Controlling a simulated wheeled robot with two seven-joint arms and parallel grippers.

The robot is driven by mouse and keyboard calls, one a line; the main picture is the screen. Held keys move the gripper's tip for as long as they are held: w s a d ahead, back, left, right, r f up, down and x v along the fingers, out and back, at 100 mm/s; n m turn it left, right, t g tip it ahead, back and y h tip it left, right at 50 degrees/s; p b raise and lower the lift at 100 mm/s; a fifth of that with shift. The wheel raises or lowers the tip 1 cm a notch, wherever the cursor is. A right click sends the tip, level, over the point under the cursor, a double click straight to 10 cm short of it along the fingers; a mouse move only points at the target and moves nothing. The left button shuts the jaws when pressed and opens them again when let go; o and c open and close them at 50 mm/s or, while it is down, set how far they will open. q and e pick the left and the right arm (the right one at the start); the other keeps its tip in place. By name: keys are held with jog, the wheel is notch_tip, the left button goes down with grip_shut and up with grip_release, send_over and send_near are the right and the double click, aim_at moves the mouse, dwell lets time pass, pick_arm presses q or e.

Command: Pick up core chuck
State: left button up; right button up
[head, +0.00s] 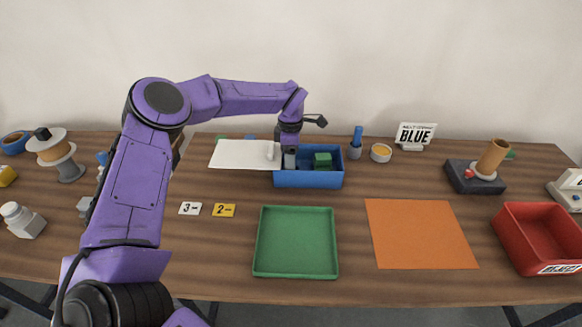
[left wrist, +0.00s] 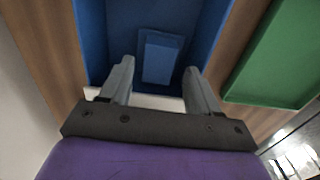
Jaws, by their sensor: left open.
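My left gripper (head: 289,163) points down into the left part of the blue bin (head: 308,180). In the left wrist view the gripper (left wrist: 158,80) is open, with its two grey fingers apart and nothing held. A blue stepped block (left wrist: 162,58) lies on the floor of the bin (left wrist: 93,40), ahead of and between the fingertips. I cannot tell for sure whether this block is the core chuck. In the head view a green block (head: 322,159) sits in the bin to the right of the gripper. My right gripper is not in view.
A white sheet (head: 235,154) lies left of the bin. A green tray (head: 296,243) and an orange sheet (head: 420,233) lie in front. A red bin (head: 540,240) and a dark base with a brown cylinder (head: 492,158) stand right. Bare table lies between tray and orange sheet.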

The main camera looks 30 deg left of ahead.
pick_arm(q)
jog(key=f, duration=0.3)
jog(key=shift+w, duration=0.25)
jog(key=c, duration=1.1)
jog(key=shift+r, duration=0.1)
